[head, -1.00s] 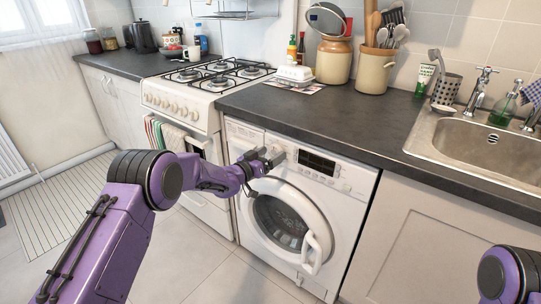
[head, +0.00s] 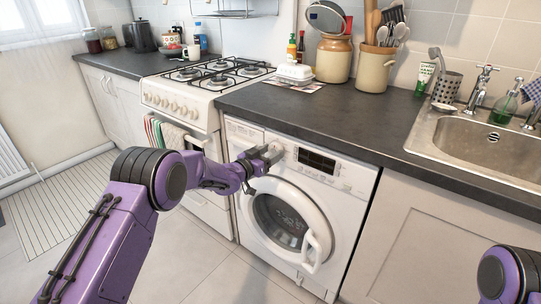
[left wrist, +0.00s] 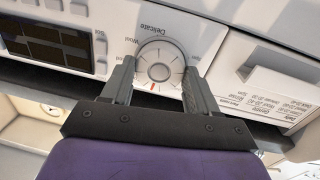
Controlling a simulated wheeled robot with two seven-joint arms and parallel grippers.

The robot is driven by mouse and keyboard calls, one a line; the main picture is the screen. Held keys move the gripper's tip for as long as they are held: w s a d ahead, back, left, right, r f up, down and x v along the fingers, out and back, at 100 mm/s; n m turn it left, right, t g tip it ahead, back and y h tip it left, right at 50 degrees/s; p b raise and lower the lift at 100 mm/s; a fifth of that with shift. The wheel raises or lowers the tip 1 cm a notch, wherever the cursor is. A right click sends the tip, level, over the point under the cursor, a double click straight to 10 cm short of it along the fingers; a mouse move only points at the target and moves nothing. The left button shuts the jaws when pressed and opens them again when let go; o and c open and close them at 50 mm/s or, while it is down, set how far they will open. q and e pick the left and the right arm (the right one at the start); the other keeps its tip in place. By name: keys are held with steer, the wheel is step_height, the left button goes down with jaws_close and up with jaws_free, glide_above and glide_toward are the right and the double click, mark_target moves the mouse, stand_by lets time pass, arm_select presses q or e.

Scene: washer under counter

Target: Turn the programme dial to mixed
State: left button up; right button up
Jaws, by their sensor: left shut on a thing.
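The washing machine (head: 292,225) stands under the counter with its round door shut. Its white programme dial (left wrist: 160,62) is at the top of the front panel, with an orange mark on its edge pointing to the bottom of the left wrist view. The words "Delicate" and "Wool" show beside the dial; I see no "mixed" label that I can read. My left gripper (head: 271,154) is at the dial, and its fingers (left wrist: 159,84) are shut on it from both sides. In the head view the gripper mostly hides the dial. My right gripper is out of view.
A dark display (head: 317,160) and small buttons are right of the dial. The dark worktop (head: 330,122) overhangs just above the panel. The cooker (head: 190,105) stands to the left, the sink (head: 480,140) to the right. The floor in front is clear.

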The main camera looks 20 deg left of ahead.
arm_select(q)
steer(key=m+b, duration=0.1)
steer(key=m, duration=0.2)
steer(key=shift+f, duration=0.15)
steer(key=m+b, duration=0.2)
steer(key=m, duration=0.1)
steer(key=shift+d+m+y, duration=0.1)
steer(key=shift+m+y, duration=0.2)
steer(key=shift+m, duration=0.1)
steer(key=shift+s+d+m+y+b, duration=0.1)
steer(key=shift+m+y+b, duration=0.4)
steer(key=shift+m+b, duration=2.35)
steer(key=shift+m+p, duration=0.35)
steer(key=shift+m, duration=0.2)
steer(key=o, duration=1.1)
steer(key=shift+c, duration=0.2)
steer(key=v, duration=1)
steer(key=shift+s+r, duration=0.25)
steer(key=shift+r, duration=0.05)
